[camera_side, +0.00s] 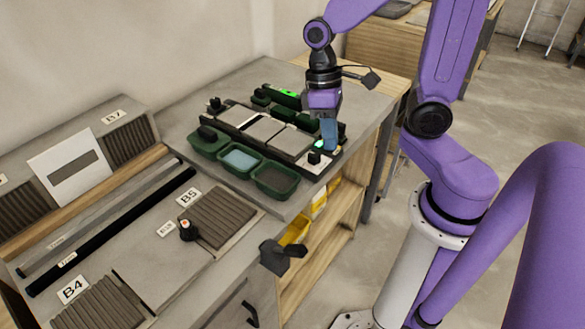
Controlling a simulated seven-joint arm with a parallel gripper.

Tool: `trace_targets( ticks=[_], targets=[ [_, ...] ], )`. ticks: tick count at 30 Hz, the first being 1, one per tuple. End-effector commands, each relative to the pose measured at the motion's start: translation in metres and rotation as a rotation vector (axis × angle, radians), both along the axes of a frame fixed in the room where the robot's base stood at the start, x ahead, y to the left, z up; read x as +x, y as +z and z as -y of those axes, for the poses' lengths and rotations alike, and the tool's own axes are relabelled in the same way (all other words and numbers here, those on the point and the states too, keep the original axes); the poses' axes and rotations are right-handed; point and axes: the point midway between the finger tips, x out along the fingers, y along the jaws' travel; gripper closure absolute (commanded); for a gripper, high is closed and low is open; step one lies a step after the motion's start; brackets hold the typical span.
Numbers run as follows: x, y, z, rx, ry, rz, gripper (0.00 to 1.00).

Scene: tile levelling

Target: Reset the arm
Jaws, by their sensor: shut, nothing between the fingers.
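My purple arm reaches over the bench from the right. My gripper (328,146) points down with its blue-grey fingers together, just above the right end of a dark green tile fixture (248,150). Nothing shows between the fingers. I cannot tell whether the fingertips touch the fixture. Pale tiles (263,130) lie in a row in the fixture, left of my gripper. A white plate with a black knob (314,158) sits at the fixture's right end, close to the fingertips. A green light (288,93) shows at the back.
Green bins (275,180) stand in front of the fixture. Ribbed mats (220,217), a black bar (110,232) and a small knob (187,230) lie nearer on the bench. A white card (71,167) leans at left. The back bench corner (340,88) is clear.

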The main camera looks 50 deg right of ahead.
Motion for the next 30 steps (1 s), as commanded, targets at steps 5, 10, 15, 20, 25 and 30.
trace_targets(
  ticks=[5,10,15,20,25,30],
  targets=[
    [-0.021,0.004,-0.007,-0.014,0.167,0.063,1.0],
    [-0.042,0.008,-0.013,-0.015,0.321,0.126,1.0],
    [-0.065,0.012,-0.018,-0.009,0.472,0.187,1.0],
    [-0.084,0.016,-0.022,0.007,0.596,0.24,1.0],
    [-0.098,0.018,-0.023,0.019,0.675,0.273,1.0],
    [-0.101,0.019,-0.024,0.024,0.7,0.284,1.0]
  ],
)
